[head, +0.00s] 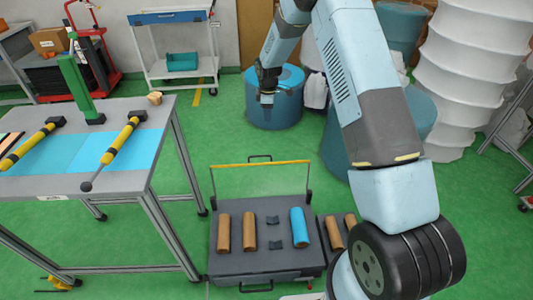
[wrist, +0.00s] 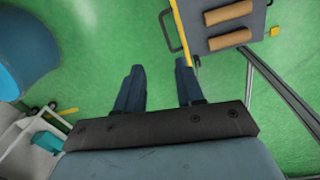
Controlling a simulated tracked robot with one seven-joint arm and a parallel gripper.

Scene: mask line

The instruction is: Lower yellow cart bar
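The yellow bar (head: 262,164) runs level across the far side of the low grey cart (head: 230,267), raised above its deck on two thin side uprights. In the wrist view, a yellow strip (wrist: 181,22) that looks like the bar runs along the near edge of the cart (wrist: 205,42). My gripper (head: 267,97) hangs beyond the cart, pointing down in front of a blue drum. In the wrist view my gripper (wrist: 160,70) has its fingers apart with only green floor between them. It is empty and clear of the bar.
The cart bears several brown rolls (head: 249,231) and a blue roll (head: 299,228). A workbench (head: 105,182) with yellow-black tools stands at left. Blue drums (head: 287,112) and white stacked containers (head: 470,80) stand at the back right. Green floor lies open behind the cart.

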